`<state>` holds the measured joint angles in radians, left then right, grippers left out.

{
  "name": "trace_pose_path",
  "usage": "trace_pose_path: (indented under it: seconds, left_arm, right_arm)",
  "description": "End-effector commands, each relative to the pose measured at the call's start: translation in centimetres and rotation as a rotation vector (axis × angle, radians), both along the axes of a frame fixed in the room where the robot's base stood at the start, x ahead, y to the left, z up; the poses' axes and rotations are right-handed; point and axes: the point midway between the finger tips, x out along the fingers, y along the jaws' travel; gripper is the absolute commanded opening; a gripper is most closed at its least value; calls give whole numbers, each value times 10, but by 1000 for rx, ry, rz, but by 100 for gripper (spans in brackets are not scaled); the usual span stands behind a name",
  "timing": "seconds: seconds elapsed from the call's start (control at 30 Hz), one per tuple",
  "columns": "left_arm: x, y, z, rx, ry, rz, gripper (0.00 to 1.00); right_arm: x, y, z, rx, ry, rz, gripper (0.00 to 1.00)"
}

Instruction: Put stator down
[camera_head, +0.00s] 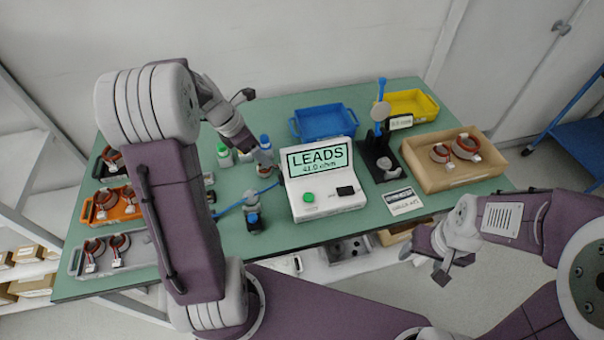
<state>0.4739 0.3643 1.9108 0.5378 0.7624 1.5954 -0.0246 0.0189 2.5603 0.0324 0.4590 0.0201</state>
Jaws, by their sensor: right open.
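My left arm reaches over the table, and its gripper (262,158) is low beside the tester's left side. A small reddish-brown and white thing, perhaps a stator (264,171), shows right under its fingertips; whether the fingers close on it is too small to tell. My right gripper (440,266) is open and empty, in front of the table's front edge. Other copper-red stators lie in the cardboard box (482,170), the orange tray (113,215), the grey tray (140,258) and the black tray (102,174).
The tester (327,205) reads "LEADS 41.0 ohm". A blue-cabled fixture (253,217) stands to its left. A gauge stand (381,158), label card (402,201), blue bin (324,121), yellow bin (408,103) and bottles (224,156) share the green table (300,238).

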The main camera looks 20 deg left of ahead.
Motion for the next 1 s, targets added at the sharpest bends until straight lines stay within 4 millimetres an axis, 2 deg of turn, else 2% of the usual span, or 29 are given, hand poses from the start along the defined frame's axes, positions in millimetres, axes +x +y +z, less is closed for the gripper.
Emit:
trace_pose_path:
  seconds: [0.03, 0.1, 0.27, 0.37, 0.6, 0.73, 0.9, 1.0]
  left_arm:
    - [-3, 8, -14, -3, 9, 23, 69]
    - [-7, 16, -21, -8, 16, 43, 69]
    - [-9, 23, -23, -8, 17, 61, 69]
    - [-8, 21, -26, -9, 18, 59, 69]
    - [3, 13, -58, -9, 19, 57, 69]
    - [6, 12, -63, -8, 19, 57, 69]
    - [19, 7, -93, -9, 20, 57, 69]
    - [23, 5, -103, -9, 19, 57, 69]
  right_arm:
    - [0, 0, -10, 0, 0, 0, 65]
    - [0, 0, -14, 0, 0, 0, 65]
    - [0, 0, -15, 0, -1, 0, 65]
    - [0, 0, -16, 0, -1, 0, 65]
    - [0, 0, -24, 0, 0, 0, 65]
    - [0, 0, -25, 0, -1, 0, 65]
    - [0, 0, -32, 0, 0, 0, 65]
    - [0, 0, -35, 0, 0, 0, 65]
